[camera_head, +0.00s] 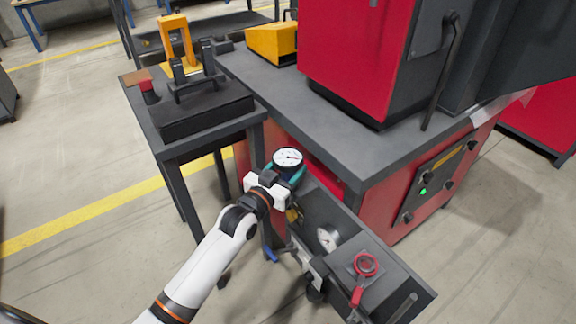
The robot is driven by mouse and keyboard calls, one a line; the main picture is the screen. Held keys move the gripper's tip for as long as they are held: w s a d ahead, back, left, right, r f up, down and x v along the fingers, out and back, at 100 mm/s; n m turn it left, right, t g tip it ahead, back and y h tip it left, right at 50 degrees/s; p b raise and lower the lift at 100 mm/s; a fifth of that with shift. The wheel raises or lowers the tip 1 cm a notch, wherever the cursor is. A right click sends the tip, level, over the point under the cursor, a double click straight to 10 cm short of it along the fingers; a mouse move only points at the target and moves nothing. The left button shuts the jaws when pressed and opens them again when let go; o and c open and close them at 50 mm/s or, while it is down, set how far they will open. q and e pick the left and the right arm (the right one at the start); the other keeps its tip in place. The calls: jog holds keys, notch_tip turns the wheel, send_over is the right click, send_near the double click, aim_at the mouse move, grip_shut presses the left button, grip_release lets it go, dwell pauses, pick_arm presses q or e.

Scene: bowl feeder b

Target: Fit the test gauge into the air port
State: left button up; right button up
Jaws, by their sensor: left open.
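A gauge with a round white dial and a teal body (288,160) stands at the near corner of the machine bench, right at the tip of my left arm. My left gripper (280,178) is open at the gauge's near side; I cannot tell whether its fingers touch the gauge. The gripper hides the gauge's lower part and what lies under it. A small brass-coloured fitting (293,214) shows just below the gripper; I cannot tell if it is the air port. My right gripper is not in view.
A second dial gauge (328,238), a red round valve handle (366,264) and a blue lever (269,246) sit on the low grey unit (400,281) in front. The red machine (345,60) stands behind. A side table (205,119) with a black fixture is at left.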

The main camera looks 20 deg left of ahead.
pick_arm(q)
jog(key=shift+w, duration=0.1)
jog(key=shift+c, duration=0.2)
jog(key=c, duration=1.1)
jog(key=shift+c, duration=0.2)
jog(key=shift+r, duration=0.15)
